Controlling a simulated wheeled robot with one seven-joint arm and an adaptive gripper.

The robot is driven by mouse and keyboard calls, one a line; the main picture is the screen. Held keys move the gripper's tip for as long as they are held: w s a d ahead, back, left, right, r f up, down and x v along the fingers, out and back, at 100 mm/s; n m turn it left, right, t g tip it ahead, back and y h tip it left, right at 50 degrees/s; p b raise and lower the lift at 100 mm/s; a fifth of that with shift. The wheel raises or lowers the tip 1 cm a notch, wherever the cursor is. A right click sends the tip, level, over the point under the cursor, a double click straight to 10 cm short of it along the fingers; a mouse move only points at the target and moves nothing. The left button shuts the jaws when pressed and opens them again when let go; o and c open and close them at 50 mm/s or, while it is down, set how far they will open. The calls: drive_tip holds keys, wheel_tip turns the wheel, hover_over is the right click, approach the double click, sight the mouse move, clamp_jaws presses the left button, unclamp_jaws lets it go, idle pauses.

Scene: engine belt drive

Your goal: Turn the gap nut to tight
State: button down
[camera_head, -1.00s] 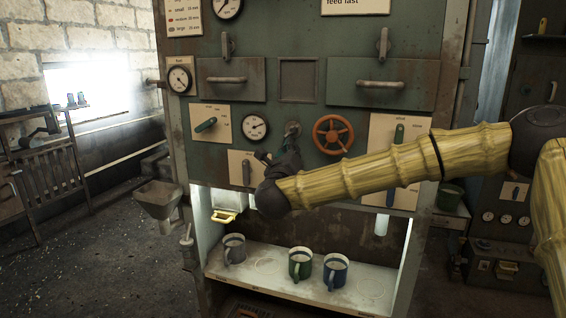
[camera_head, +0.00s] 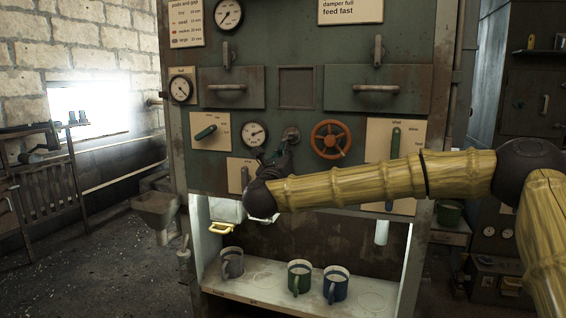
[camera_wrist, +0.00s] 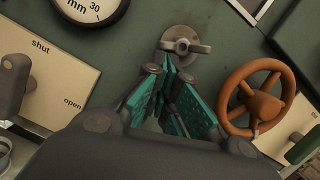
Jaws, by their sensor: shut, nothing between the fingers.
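The gap nut appears to be the small grey metal fitting with a crossbar on a round plate (camera_wrist: 184,46), set in the green panel. In the head view it (camera_head: 291,134) sits between a dial and an orange handwheel. My gripper (camera_wrist: 170,66) has teal finger pads and is shut, with its tips just below the crossbar in the wrist view. I cannot tell whether the tips touch it. Nothing shows between the fingers. In the head view my gripper (camera_head: 284,148) points up at the nut, its wrist partly covering the panel below.
The orange handwheel (camera_head: 331,139) is close to the right of the nut. A gauge (camera_head: 255,133) is on its left; its face (camera_wrist: 92,8) reads "mm". A lever plate marked shut and open (camera_wrist: 55,75) is at the left. Mugs (camera_head: 300,277) stand on the shelf below.

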drive_tip(key=shift+w+a+m+h+b, duration=0.1)
drive_tip(key=shift+a+m+h+b, duration=0.15)
drive_tip(key=shift+m+b, duration=0.55)
drive_tip(key=shift+w+a+m+h+b, duration=0.1)
drive_tip(key=shift+m+h+b, duration=0.15)
drive_tip(key=shift+m+b, duration=0.5)
drive_tip(key=shift+w+a+r+b, duration=0.1)
drive_tip(key=shift+a+r+b, duration=0.15)
drive_tip(key=shift+b, duration=0.6)
